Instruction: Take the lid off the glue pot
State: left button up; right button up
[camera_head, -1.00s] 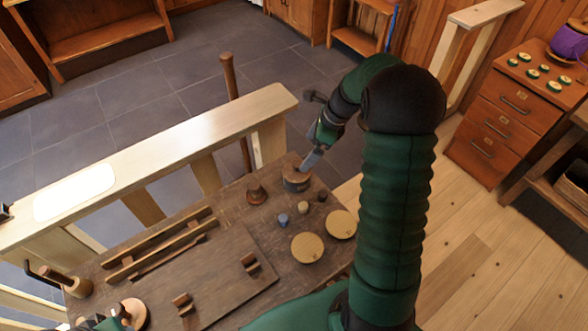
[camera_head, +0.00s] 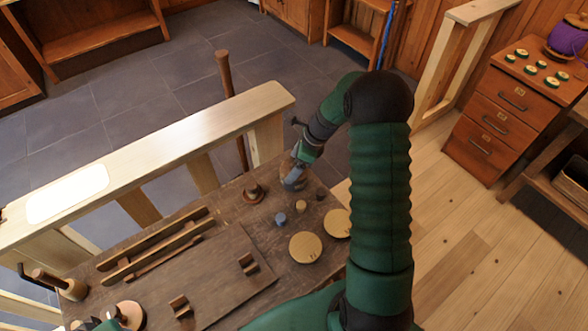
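The glue pot (camera_head: 291,185) is a small, squat, round vessel near the far right corner of the wooden bench. My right gripper (camera_head: 297,170) reaches down over it from the upper right and covers much of its top. The lid cannot be made out separately behind the gripper. Whether the fingers are apart or closed on the lid is too small to tell. A green and dark piece at the bottom left edge seems to be part of my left arm; its fingers do not show clearly.
Beside the pot stand a brown turned piece (camera_head: 254,193), a blue-grey cup (camera_head: 281,219) and small turned pieces. Two yellow discs (camera_head: 305,247) lie nearer. A pale rail (camera_head: 160,150) runs along the bench's far side. A drawer cabinet (camera_head: 515,105) stands right.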

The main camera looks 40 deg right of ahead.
jog(key=c, duration=0.8)
